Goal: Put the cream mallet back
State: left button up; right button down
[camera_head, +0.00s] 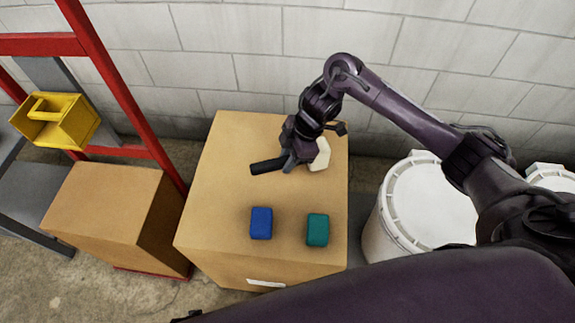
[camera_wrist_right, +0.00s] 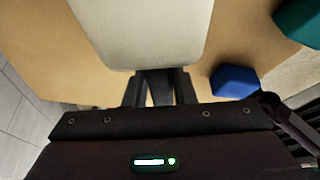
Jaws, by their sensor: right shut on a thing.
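The cream mallet has a pale cream head (camera_head: 320,155) and a dark handle (camera_head: 267,166). It is over the top of the cardboard box (camera_head: 225,150), towards its back right. My right gripper (camera_head: 291,161) is shut on the mallet, between its head and the handle's free end. The cream head also fills the upper middle of the right wrist view (camera_wrist_right: 142,32), just beyond the fingers. I cannot tell whether the mallet touches the box top. My left gripper is not in view.
A blue block (camera_head: 261,223) and a teal block (camera_head: 317,229) sit near the box's front edge. White lidded buckets (camera_head: 425,205) stand at right. A smaller cardboard box (camera_head: 105,205), a red frame (camera_head: 110,70) and a yellow bin (camera_head: 65,125) are at left. The box top's left side is clear.

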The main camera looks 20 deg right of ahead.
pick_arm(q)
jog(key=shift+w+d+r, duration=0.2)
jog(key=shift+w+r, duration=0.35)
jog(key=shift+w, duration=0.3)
pick_arm(e)
jog(key=shift+f, duration=1.05)
jog(key=shift+f, duration=0.1)
jog(key=c, duration=1.2)
grip_release()
jog(key=shift+r, duration=0.25)
pick_arm(q)
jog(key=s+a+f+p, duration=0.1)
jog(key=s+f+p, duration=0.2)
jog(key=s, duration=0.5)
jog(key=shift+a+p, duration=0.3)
jog(key=shift+p, duration=0.1)
pick_arm(e)
jog(key=v, duration=1.1)
jog(key=shift+d+r, duration=0.2)
jog(key=shift+r, duration=0.1)
jog(key=shift+r, duration=0.1)
